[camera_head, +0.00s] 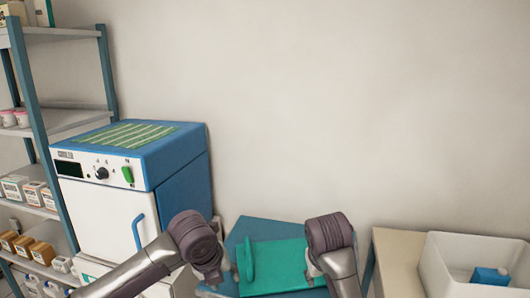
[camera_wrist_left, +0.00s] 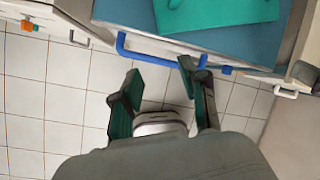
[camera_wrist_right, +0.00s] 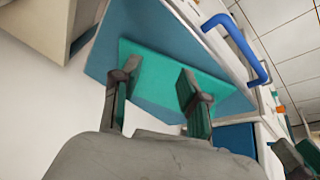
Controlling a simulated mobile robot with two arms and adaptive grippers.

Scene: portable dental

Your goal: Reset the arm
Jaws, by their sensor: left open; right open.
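My left gripper (camera_wrist_left: 158,82) is open and empty, with tiled floor between and below its fingers in the left wrist view. My right gripper (camera_wrist_right: 160,76) is open and empty in the right wrist view, in front of a teal sheet (camera_wrist_right: 170,75) on a blue surface. In the head view both arms come in low, and my wrists hide most of the grippers. The teal sheet (camera_head: 275,262) lies between them on a blue-topped cart (camera_head: 262,228). A green upright piece (camera_head: 248,262) stands at its left side.
A blue and white sterilizer cabinet (camera_head: 110,215) with a blue handle stands at left, beside a shelf rack (camera_head: 62,120) with small boxes. At right, a white bin (camera_head: 470,250) holding a blue box (camera_head: 490,276) stands on a beige top (camera_head: 398,260). The wall behind is bare.

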